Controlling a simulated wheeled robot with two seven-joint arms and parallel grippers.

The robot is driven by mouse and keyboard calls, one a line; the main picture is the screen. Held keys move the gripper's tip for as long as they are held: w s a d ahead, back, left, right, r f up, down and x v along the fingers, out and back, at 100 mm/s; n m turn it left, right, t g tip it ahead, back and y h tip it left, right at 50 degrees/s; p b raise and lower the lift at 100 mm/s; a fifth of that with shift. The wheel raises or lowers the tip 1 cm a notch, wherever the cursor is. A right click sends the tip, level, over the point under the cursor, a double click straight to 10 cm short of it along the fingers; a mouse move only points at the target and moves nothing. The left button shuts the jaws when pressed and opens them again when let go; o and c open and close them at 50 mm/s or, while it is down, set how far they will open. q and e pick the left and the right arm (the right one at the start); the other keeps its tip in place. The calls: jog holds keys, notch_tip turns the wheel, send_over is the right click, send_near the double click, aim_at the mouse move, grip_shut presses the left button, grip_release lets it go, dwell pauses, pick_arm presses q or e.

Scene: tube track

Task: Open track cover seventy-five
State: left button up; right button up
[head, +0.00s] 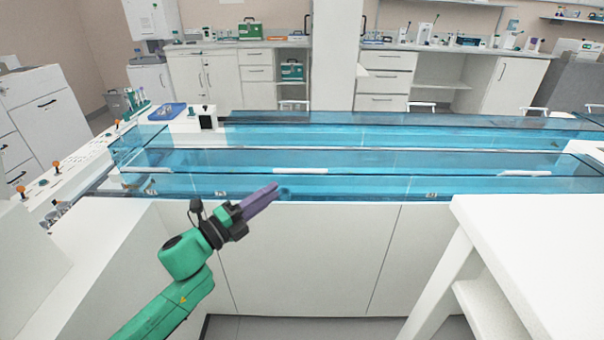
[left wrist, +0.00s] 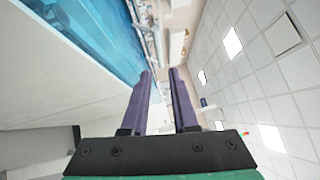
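The tube track is covered by long transparent blue covers (head: 330,183) that run across the bench in the head view. White handle strips show on the front cover (head: 385,171). I cannot read which one is number seventy-five. My left gripper (head: 274,190) is in front of the track's near edge, a little left of the middle. In the left wrist view its two purple fingers (left wrist: 163,75) stand apart with nothing between them. The blue cover (left wrist: 95,35) shows to the left of the fingers there. My right gripper is not in view.
A white table (head: 540,225) stands at the right front. A white counter (head: 110,245) lies at the left, with orange-topped knobs (head: 56,167) behind it. A blue tray (head: 167,111) sits at the track's far left. White cabinet fronts (head: 300,255) stand below the track.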

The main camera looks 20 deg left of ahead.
aim_at(302, 172)
pick_arm(q)
jog(key=p+x, duration=0.1)
jog(key=x, duration=1)
jog(key=shift+f, duration=0.1)
grip_shut()
dwell(0.8)
